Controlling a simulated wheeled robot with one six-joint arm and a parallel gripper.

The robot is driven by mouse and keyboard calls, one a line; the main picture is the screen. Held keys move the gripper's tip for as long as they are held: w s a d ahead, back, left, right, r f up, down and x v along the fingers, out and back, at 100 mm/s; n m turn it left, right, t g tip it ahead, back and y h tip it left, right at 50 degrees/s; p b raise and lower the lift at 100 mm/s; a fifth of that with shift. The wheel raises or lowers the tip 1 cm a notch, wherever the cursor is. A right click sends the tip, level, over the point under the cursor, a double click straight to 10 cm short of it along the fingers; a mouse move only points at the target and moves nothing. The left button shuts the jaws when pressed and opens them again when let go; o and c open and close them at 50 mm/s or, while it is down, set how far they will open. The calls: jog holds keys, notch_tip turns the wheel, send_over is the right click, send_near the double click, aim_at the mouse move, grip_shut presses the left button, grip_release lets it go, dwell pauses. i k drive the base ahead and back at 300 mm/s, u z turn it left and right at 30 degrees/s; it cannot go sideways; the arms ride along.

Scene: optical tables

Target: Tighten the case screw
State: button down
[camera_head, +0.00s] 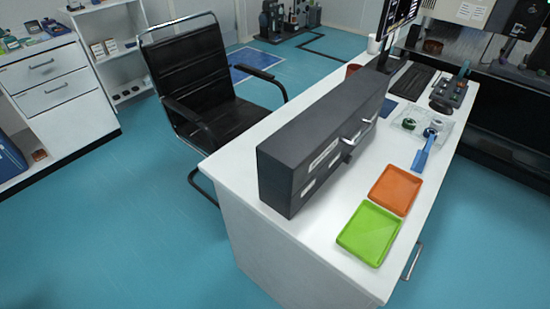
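A long dark grey case (325,140) with pale label strips stands on the white desk, with metal handles on its right face. I cannot make out a screw on it. A blue-handled tool (423,152), perhaps a screwdriver, lies on the desk to the right of the case, its far end at a clear tray. I cannot tell its exact kind. My gripper is not in view.
The white desk (240,181) also holds an orange tray (395,190), a green tray (369,233), a clear tray (408,117) with small parts, a keyboard (411,81) and a monitor (398,18). A black chair (205,90) stands left. Blue floor is open at front left.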

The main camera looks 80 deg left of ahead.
aim_at(348, 158)
jog(key=u, duration=2.4)
jog(key=k, duration=0.5)
jog(key=z, duration=0.7)
jog(key=i, duration=0.8)
jog(key=u, duration=0.4)
